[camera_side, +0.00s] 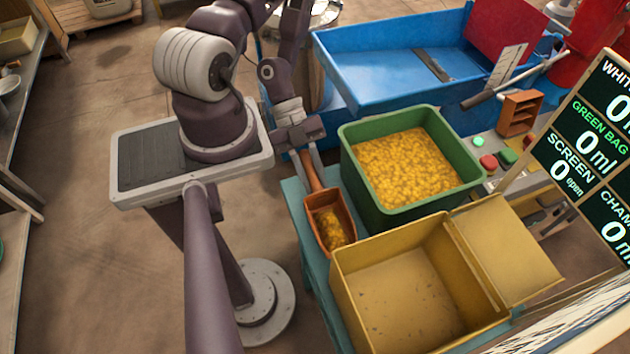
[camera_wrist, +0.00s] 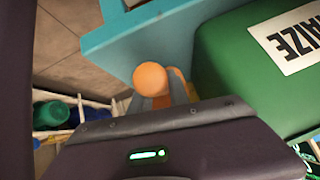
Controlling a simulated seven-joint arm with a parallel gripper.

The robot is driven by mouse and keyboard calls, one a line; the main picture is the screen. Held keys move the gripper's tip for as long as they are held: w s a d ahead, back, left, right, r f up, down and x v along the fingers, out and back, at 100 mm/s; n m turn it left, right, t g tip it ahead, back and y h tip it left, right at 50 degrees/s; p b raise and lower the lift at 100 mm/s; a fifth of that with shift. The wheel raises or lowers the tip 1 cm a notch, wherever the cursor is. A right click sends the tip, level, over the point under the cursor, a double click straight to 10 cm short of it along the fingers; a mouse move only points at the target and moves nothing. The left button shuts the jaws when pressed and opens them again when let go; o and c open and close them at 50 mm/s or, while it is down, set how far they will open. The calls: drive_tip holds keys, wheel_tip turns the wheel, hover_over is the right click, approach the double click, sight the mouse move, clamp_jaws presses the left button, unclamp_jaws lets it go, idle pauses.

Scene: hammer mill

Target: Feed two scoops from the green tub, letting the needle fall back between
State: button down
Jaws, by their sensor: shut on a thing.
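The green tub (camera_side: 432,207) holds a heap of yellow maize (camera_side: 415,165). Its green side with a "MAIZE" label shows in the wrist view (camera_wrist: 225,55). My gripper (camera_side: 305,158) is shut on the handle of an orange-brown scoop (camera_side: 316,215), just left of the green tub. The scoop's bowl points toward the side camera and has some yellow maize in it. The round orange end of the handle (camera_wrist: 151,77) shows in the wrist view. The bowl is over the teal stand (camera_side: 293,200); I cannot tell if it touches. No dial needle is readable.
A blue hopper (camera_side: 390,70) is behind. Buttons (camera_side: 488,162) sit at right. A board (camera_side: 590,150) reads 0 ml, screen open.

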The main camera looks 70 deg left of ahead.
drive_tip(key=shift+f, duration=0.25)
drive_tip(key=c, duration=1.2)
unclamp_jaws()
drive_tip(key=shift+c, duration=0.2)
